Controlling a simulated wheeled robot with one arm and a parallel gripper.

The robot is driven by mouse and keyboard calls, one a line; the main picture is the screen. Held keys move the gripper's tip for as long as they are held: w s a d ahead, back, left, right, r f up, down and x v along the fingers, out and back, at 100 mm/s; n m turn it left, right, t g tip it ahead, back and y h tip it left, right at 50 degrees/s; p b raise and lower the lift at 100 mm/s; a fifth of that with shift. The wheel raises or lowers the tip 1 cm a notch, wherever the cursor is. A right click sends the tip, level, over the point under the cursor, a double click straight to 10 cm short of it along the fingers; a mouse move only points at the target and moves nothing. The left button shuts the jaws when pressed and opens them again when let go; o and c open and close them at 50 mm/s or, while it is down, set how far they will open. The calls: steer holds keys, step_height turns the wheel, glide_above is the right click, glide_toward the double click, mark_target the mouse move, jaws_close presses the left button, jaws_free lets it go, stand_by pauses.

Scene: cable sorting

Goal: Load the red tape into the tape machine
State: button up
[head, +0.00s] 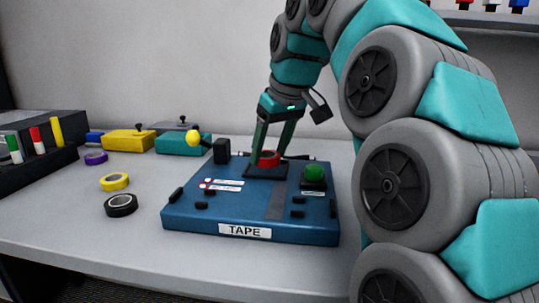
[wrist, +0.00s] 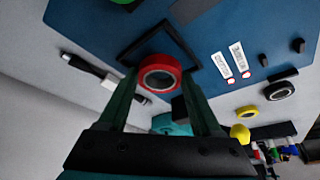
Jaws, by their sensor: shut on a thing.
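The red tape (head: 267,158) is a small red ring held between the two fingers of my gripper (head: 271,160). In the wrist view the red tape (wrist: 159,74) sits between the fingertips of my gripper (wrist: 160,80), at the edge of a square black frame (wrist: 185,38). The blue tape machine (head: 250,232) has a "TAPE" label on its front. In the head view the tape is at the black frame (head: 266,175) on top of the machine. I cannot tell whether it touches the frame's floor.
Purple (head: 96,158), yellow (head: 114,181) and black (head: 121,205) tape rolls lie on the table left of the machine. A yellow knob (head: 193,138) and a black block (head: 221,151) stand at its back left. A green button (head: 314,173) is on its right.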

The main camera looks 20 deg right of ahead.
steer(key=shift+f, duration=0.7)
steer(key=shift+f, duration=0.1)
steer(key=o, duration=1.2)
steer(key=shift+r, duration=0.2)
steer(key=v, duration=0.6)
steer(key=shift+r+p, duration=0.35)
steer(key=shift+p, duration=0.05)
steer(key=shift+s+d+r, duration=0.1)
steer(key=shift+s+r, duration=0.15)
steer(key=shift+r, duration=0.05)
